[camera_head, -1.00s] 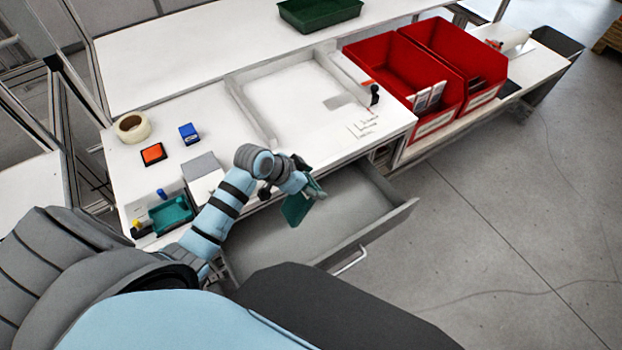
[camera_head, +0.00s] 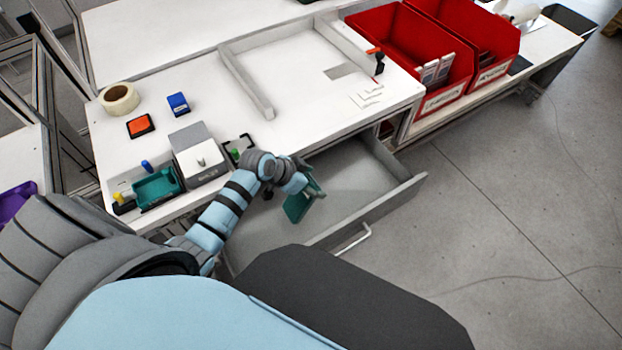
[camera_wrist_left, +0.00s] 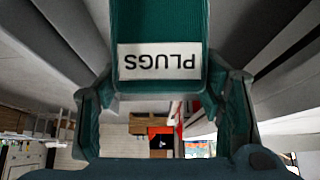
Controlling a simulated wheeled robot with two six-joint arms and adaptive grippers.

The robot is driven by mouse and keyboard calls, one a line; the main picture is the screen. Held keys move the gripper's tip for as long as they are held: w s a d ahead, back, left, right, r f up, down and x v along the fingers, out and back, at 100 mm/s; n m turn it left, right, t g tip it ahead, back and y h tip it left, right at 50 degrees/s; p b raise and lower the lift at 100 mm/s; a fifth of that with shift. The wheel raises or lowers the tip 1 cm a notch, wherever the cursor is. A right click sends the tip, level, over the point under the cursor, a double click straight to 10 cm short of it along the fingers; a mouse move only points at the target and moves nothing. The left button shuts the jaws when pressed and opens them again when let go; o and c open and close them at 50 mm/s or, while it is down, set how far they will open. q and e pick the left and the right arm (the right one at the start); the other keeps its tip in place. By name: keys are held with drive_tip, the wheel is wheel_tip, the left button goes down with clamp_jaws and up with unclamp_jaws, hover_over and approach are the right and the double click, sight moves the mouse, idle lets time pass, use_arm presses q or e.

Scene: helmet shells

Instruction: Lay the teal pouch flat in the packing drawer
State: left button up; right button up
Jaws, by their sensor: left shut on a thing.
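The teal pouch (camera_head: 299,206) hangs tilted from my left gripper (camera_head: 308,187), over the open packing drawer (camera_head: 388,207). In the left wrist view the pouch (camera_wrist_left: 160,22) shows a white label reading PLUGS, upside down. My left gripper (camera_wrist_left: 165,95) is shut on its near end, one finger on each side. The pouch looks to be above the drawer floor; the exact gap cannot be told. The drawer is pulled out under the bench, and its visible floor is bare. My arm hides its left part. My right gripper is not in view.
On the bench (camera_head: 300,125) stand a tape roll (camera_head: 120,98), a blue box (camera_head: 178,104), an orange pad (camera_head: 140,126), a grey-white device (camera_head: 199,158) and a teal tray (camera_head: 157,189). Red bins (camera_head: 440,101) stand at the right. The drawer's right side is free.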

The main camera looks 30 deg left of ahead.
use_arm(q)
drive_tip(key=shift+f, duration=0.5)
drive_tip(key=o, duration=1.6)
drive_tip(key=shift+r, duration=0.1)
drive_tip(key=v, duration=1.2)
